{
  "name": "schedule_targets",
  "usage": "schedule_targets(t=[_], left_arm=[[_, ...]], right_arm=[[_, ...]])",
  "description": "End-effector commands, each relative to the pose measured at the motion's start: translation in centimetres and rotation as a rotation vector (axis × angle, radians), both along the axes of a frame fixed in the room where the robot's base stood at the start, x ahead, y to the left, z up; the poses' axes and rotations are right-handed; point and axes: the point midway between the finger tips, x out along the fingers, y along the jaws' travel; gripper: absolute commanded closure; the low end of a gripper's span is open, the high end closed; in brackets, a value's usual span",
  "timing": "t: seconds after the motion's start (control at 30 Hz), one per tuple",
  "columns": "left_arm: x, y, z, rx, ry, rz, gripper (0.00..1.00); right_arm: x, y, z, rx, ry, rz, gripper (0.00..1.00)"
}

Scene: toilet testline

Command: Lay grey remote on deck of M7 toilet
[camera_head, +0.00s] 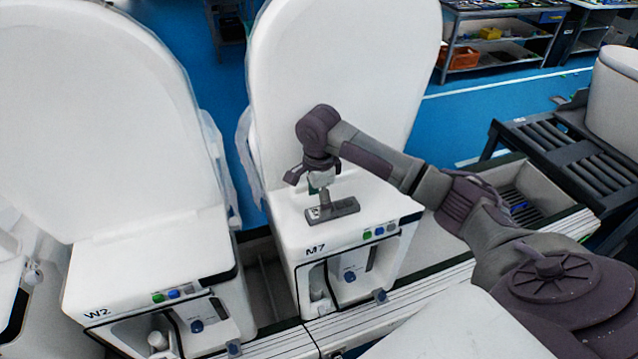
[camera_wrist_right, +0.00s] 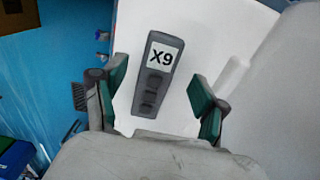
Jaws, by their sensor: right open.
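The grey remote (camera_head: 332,210) lies flat on the white deck of the M7 toilet (camera_head: 285,213), in front of its raised lid. In the right wrist view the remote (camera_wrist_right: 157,77) shows a white label reading X9 and dark round buttons. My right gripper (camera_head: 321,187) is over the remote, pointing down. In the wrist view its green-padded fingers (camera_wrist_right: 160,95) are spread apart, one on each side of the remote, with gaps between. My left gripper is not in view.
The W2 toilet (camera_head: 140,262) stands to the left, its lid raised. A roller conveyor (camera_head: 575,155) and another white unit (camera_head: 615,95) are at the right. A shelf with an orange bin (camera_head: 462,58) stands at the back. Blue floor lies between.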

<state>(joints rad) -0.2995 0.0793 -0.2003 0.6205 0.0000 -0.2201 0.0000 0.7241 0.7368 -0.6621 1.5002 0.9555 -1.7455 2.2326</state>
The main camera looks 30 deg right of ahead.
Motion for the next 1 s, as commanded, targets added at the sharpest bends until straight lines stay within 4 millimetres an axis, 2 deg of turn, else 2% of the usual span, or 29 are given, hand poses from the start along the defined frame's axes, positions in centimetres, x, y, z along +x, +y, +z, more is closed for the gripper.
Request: schedule_targets(t=[0.2, 0.4, 0.6, 1.0], left_arm=[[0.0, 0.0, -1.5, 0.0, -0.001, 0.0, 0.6], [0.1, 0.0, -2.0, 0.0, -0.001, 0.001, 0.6], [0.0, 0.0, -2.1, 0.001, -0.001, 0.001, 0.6], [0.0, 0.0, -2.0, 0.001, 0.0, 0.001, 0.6]], right_arm=[[0.2, 0.0, 4.7, 0.002, -0.007, 0.001, 0.28], [0.1, 0.0, 7.5, 0.0, -0.003, -0.001, 0.28], [0.0, 0.0, 8.4, 0.0, -0.001, 0.0, 0.28], [0.0, 0.0, 8.3, 0.0, 0.0, 0.0, 0.28]])
